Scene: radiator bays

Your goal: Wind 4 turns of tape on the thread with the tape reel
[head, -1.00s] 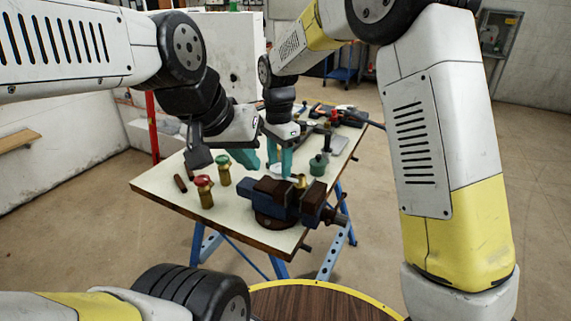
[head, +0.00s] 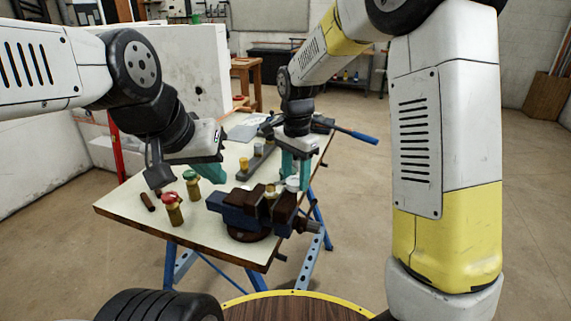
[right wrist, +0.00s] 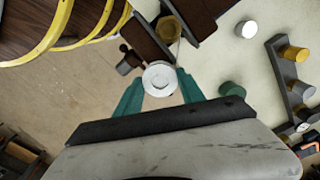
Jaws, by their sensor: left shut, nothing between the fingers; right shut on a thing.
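A brass threaded piece (head: 270,189) is in the jaws of the dark vise (head: 238,208) on the bench. In the right wrist view the brass piece (right wrist: 168,29) is just beyond the reel. My right gripper (head: 295,178) is shut on the white tape reel (head: 292,184), right of the brass piece. In the right wrist view the round reel (right wrist: 160,78) sits between the teal fingertips. I cannot tell whether the reel or its tape touches the thread. My left gripper (head: 208,173) is shut and empty above the bench, left of the vise.
A red-topped valve (head: 172,208) and a green-topped valve (head: 192,186) stand left of the vise. A rack with several cylinders (right wrist: 295,80), a green cylinder (right wrist: 232,90) and a white one (right wrist: 246,29) are nearby. A blue-handled tool (head: 355,134) overhangs the bench's far right edge.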

